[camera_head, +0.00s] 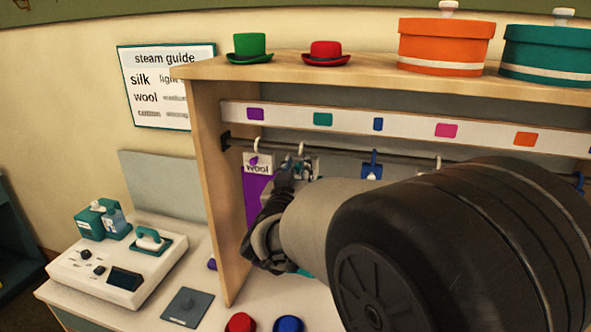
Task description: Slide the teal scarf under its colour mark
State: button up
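The teal colour mark (323,119) is on the white strip above the rail, second from the left. A white hook (301,148) hangs on the rail a little left of that mark, with a small tag partly visible below it. My gripper (292,172) is at this hook and tag, and its fingers are too small and dark to tell whether they are open or shut. The teal scarf is mostly hidden behind my gripper and arm; a small teal patch (303,273) below may be its lower end. A purple scarf (257,197) with a "wool" tag hangs just left, under the purple mark (255,113).
The rail (340,152) also carries a blue hanger (372,165) and a white hook (437,162) further right. The wooden side panel (220,180) bounds the left. Hats and round boxes stand on top. A steamer console (118,262) is at lower left. My arm hides the lower right.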

aim_at(317, 173)
grip_shut()
dwell(0.3)
jog(key=d, duration=0.1)
jog(key=s+d+b, duration=0.1)
jog(key=d, duration=0.2)
jog(key=shift+s+d, duration=0.25)
jog(key=shift+o, duration=1.6)
grip_release()
jog(key=shift+s, duration=0.1)
